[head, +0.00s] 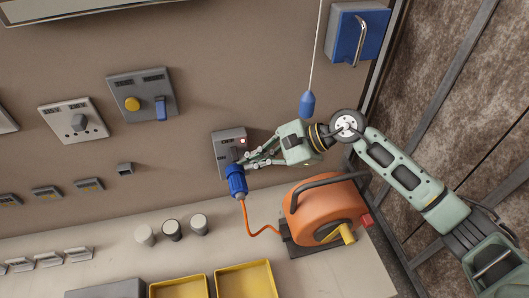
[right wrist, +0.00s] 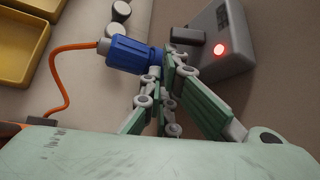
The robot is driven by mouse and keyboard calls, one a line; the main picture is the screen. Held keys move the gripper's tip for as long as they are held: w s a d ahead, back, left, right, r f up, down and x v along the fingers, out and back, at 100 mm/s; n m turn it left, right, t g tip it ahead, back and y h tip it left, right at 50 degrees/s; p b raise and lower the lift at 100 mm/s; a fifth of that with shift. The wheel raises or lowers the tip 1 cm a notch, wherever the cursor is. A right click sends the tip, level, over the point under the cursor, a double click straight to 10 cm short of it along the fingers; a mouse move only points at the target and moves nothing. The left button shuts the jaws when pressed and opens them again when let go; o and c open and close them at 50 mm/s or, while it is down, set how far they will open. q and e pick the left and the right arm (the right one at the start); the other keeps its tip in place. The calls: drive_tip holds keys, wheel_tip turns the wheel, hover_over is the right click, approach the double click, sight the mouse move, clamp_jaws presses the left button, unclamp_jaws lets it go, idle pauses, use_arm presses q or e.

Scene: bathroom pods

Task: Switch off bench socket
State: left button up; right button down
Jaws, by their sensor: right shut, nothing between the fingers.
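The bench socket (head: 229,147) is a grey box on the wall, with a lit red lamp on its face. A blue plug (head: 236,181) with an orange cable sits at its lower end. My right gripper (head: 245,161) is shut and empty, its fingertips close to the socket's face just above the plug. In the right wrist view the socket (right wrist: 225,40) shows its red light and a dark switch piece, and the blue plug (right wrist: 130,54) lies beside the fingers (right wrist: 170,65). I cannot tell whether the fingertips touch the switch. My left gripper is not in view.
An orange cable reel (head: 325,208) stands on the bench (head: 120,240) below my right arm. A blue pull-cord handle (head: 307,104) hangs near the right wrist. Yellow trays (head: 244,280) and several small cylinders (head: 172,230) are on the bench. Other switch panels (head: 142,95) are on the wall to the left.

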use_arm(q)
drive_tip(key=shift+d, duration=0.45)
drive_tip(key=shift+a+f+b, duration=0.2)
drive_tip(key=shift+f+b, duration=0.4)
use_arm(e)
drive_tip(key=shift+s+r+m+g+h, duration=0.2)
drive_tip(key=shift+m+g+h, duration=0.1)
drive_tip(key=shift+g, duration=0.2)
use_arm(q)
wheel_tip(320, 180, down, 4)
drive_tip(key=b, duration=0.4)
use_arm(e)
drive_tip(key=r+m+g, duration=0.1)
drive_tip(key=s+m+g, duration=0.1)
drive_tip(key=g, duration=0.1)
drive_tip(key=shift+s+d+r+m+g+h, duration=0.1)
drive_tip(key=shift+s+r+m+g+h, duration=0.05)
drive_tip(key=shift+r+m+g+h, duration=0.2)
drive_tip(key=shift+r, duration=0.1)
drive_tip(key=shift+r, duration=0.75)
drive_tip(key=shift+r, duration=0.1)
